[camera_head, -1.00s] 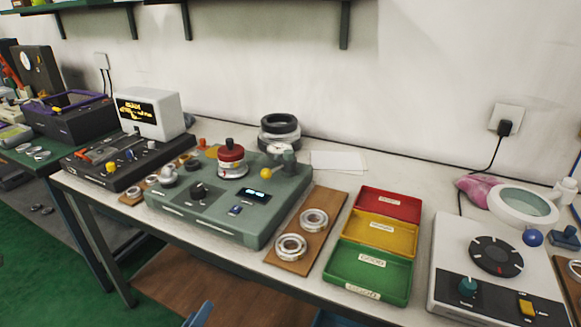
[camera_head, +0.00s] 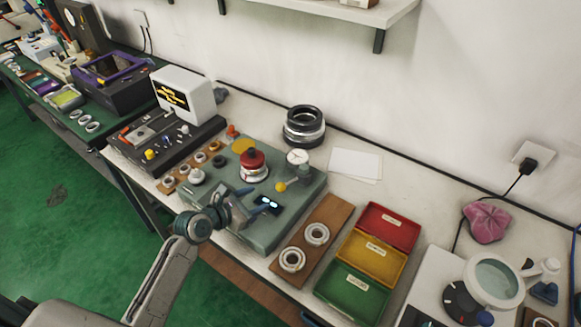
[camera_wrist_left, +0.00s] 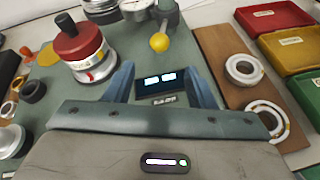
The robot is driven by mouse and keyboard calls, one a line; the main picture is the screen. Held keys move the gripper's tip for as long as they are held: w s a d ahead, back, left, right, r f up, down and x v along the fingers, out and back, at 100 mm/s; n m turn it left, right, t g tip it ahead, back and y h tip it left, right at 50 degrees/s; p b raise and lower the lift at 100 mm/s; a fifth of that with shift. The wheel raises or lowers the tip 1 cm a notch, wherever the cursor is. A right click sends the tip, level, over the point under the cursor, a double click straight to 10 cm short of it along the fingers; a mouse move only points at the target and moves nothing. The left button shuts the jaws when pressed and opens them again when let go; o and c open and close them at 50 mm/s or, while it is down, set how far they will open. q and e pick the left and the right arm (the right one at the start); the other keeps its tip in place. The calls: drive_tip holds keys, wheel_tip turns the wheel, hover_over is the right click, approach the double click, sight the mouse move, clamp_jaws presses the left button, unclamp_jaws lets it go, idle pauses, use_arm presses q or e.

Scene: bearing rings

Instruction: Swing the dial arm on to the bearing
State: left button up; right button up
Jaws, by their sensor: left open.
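The dial arm carries a round white dial (camera_head: 298,157) and a yellow ball knob (camera_head: 281,186). It stands at the back right of the green tester. In the left wrist view the yellow knob (camera_wrist_left: 159,42) is just beyond my fingers. The bearing on the tester is a silver ring (camera_head: 254,174) under a red weight (camera_head: 252,159) with a dark knob, left of the dial arm. My left gripper (camera_head: 240,203) is open and empty over the tester's front, short of the yellow knob. Its blue fingers (camera_wrist_left: 160,72) frame the small display in the wrist view.
A brown board (camera_head: 328,216) with two bearing rings lies right of the tester. Red, yellow and green trays (camera_head: 340,298) stand beyond it. Dark and silver stacked rings (camera_head: 303,128) stand behind. A black device (camera_head: 130,158) is at the left.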

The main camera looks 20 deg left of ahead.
sight(278, 188)
use_arm(q)
drive_tip(key=shift+w+d, duration=0.2)
drive_tip(key=shift+w, duration=0.2)
drive_tip(key=p+x, duration=0.1)
drive_tip(key=x, duration=0.6)
drive_tip(key=shift+w+d+f, duration=0.15)
drive_tip(key=shift+w, duration=0.1)
drive_tip(key=shift+w+d+f, duration=0.25)
drive_tip(key=shift+w+f, duration=0.05)
drive_tip(key=shift+w, duration=0.25)
use_arm(e)
drive_tip(key=shift+s+a+r, duration=0.1)
drive_tip(key=shift+s+r, duration=0.1)
drive_tip(key=shift+r, duration=0.25)
drive_tip(key=shift+s+a+r, duration=0.1)
drive_tip(key=shift+s+r, duration=0.1)
drive_tip(key=shift+r, duration=0.25)
use_arm(q)
drive_tip(key=shift+w, duration=0.1)
clamp_jaws()
